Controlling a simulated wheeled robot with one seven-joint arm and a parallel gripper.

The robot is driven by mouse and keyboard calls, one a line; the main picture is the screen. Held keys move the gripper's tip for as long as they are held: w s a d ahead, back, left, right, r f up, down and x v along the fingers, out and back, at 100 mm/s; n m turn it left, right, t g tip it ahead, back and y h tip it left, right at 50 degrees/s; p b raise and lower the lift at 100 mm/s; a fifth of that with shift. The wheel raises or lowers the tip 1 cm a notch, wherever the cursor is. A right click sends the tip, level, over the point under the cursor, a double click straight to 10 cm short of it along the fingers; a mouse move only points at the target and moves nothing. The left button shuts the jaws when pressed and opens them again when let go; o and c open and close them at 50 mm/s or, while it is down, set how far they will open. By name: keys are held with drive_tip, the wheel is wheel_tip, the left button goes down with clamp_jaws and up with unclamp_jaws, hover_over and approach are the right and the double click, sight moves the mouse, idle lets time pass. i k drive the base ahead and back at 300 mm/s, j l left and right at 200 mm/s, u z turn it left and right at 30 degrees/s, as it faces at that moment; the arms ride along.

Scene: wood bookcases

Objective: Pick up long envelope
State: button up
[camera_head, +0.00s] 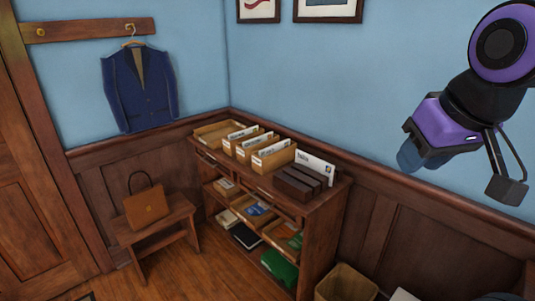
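A long white envelope (315,165) with dark print on it stands upright at the right end of the bookcase top, behind a dark brown slotted holder (299,184); its lower part is hidden. More white envelopes or cards (272,149) stand in light wooden boxes to its left. My gripper (455,168) is at the upper right, raised high and well to the right of the envelope, touching nothing that I can see. It is seen at an angle, and I cannot make out whether its fingers are open or shut.
The wooden bookcase (312,226) stands along the wall, with trays, books and a green item (279,268) on lower shelves. A stool (160,228) with a brown bag (147,205) is left. An open box (345,283) sits at bottom right. The floor before the bookcase looks clear.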

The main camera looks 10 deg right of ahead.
sight(327, 169)
drive_tip(key=i+j+z, duration=0.45)
drive_tip(key=i, duration=0.25)
drive_tip(key=i+j+z, duration=0.45)
drive_tip(key=j, duration=0.25)
drive_tip(key=i, duration=0.1)
